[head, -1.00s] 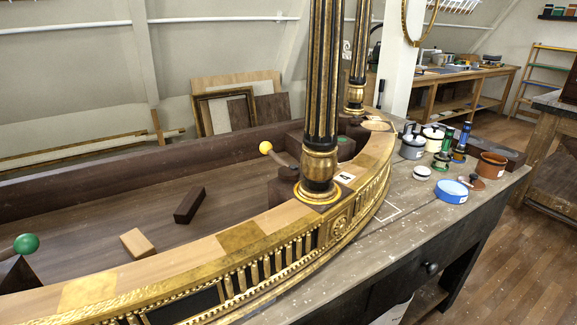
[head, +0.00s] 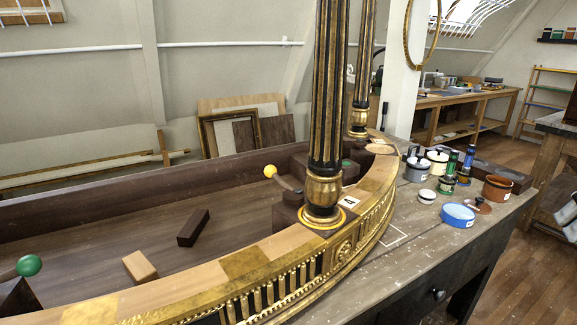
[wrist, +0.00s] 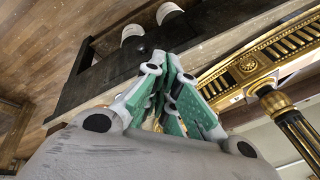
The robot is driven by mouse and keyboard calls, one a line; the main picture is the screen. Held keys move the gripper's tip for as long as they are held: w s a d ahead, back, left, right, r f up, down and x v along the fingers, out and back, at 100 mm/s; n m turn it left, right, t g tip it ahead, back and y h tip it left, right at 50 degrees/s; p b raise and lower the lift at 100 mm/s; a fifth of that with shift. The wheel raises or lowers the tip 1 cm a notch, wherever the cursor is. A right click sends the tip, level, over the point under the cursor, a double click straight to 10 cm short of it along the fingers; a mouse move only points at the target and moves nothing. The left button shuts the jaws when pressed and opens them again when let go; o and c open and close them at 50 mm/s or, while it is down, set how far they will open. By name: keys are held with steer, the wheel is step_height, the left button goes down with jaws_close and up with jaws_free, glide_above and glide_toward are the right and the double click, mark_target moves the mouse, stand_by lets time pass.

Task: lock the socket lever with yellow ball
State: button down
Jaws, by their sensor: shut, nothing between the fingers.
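The lever with the yellow ball (head: 270,171) stands inside the console frame, just left of the base of the near fluted column (head: 327,110). Its dark arm slopes down to the right from the ball to a dark block, which the column base partly hides. Another lever with a green ball (head: 28,265) is at the far left. My gripper (wrist: 165,75) shows only in the wrist view, with its green-padded fingers shut and empty. There it is over the bench edge, beside the gilt rail (wrist: 245,68). The yellow ball is not in the wrist view.
A dark wood block (head: 193,228) and a light wood block (head: 140,266) lie on the floor of the frame. On the bench at right are pots, a blue tin (head: 457,214) and a brown pot (head: 497,188). The gilt curved rail (head: 290,275) borders the near side.

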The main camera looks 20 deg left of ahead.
mark_target(284, 182)
steer(key=w+a+f+n+g+y, duration=0.1)
steer(key=w+a+y, duration=0.3)
steer(key=a, duration=0.9)
steer(key=w+a+f+n+g+y, duration=0.1)
steer(key=w+a+g+y, duration=0.2)
steer(key=w+a, duration=0.7)
steer(key=w+a+f+n+g+y, duration=0.1)
steer(key=w+a+y, duration=0.4)
steer(key=a, duration=1.2)
steer(key=w+g, duration=0.1)
steer(key=w, duration=0.1)
steer(key=shift+w+a, duration=0.15)
steer(key=shift+w, duration=0.15)
steer(key=s+x, duration=0.3)
steer(key=x, duration=0.9)
steer(key=shift+s+n+g, duration=0.15)
steer(key=shift+n+g, duration=0.15)
steer(key=shift+g, duration=0.1)
